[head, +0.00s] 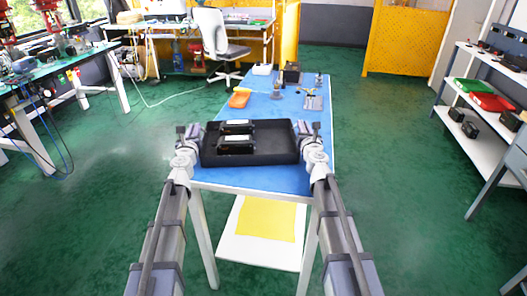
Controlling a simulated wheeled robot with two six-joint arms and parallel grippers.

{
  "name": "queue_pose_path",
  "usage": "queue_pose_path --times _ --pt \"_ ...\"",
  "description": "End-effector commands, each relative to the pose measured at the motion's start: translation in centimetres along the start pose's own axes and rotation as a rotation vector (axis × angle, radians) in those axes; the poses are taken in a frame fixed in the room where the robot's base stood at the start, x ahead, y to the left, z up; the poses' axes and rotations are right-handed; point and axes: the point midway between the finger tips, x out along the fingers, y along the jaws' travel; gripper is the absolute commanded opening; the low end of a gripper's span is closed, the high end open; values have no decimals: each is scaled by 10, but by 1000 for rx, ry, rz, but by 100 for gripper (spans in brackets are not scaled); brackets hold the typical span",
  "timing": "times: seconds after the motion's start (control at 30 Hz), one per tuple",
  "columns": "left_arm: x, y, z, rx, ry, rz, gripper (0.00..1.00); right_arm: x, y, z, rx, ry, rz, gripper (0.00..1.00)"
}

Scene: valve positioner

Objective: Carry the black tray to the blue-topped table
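The black tray (270,154) is over the near end of the blue-topped table (262,178), with its long side across the table. It looks level; whether it rests on the top or is slightly above it is hard to tell. Two dark blocks with pale labels (236,140) lie in its left half. My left gripper (191,132) is at the tray's left end and my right gripper (309,131) is at its right end. Both are close against the end walls. Their fingertips are too small to show whether they close on the walls.
Farther along the table are an orange item (239,98), a black box (292,73) and small metal parts (313,102). A yellow sheet (266,219) lies on the lower shelf. A shelf unit (487,118) stands right, a workbench (62,69) left. Green floor is open on both sides.

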Motion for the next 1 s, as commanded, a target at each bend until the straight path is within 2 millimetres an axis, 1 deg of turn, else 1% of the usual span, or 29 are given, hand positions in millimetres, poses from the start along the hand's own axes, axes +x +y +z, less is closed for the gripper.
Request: queue_pose_path --times 0.03,0.27,0.53,0.67,0.77,0.87,1.0 --pt "0 -5 -1 0 2 -11 22 0 5 -1 -1 2 11 22" --pt "0 -3 0 0 1 -6 47 0 3 0 0 1 7 48" --pt "-1 -1 0 0 1 -3 47 0 1 0 0 1 3 48" --pt "-7 -1 0 0 0 -2 47 0 1 0 0 0 2 48" --pt "-16 -1 0 0 0 -2 47 0 1 0 0 0 2 48" --pt "-31 -1 0 0 1 -2 47 0 1 0 0 0 2 48" --pt "-58 -1 0 0 1 -3 47 0 1 0 0 0 2 48"
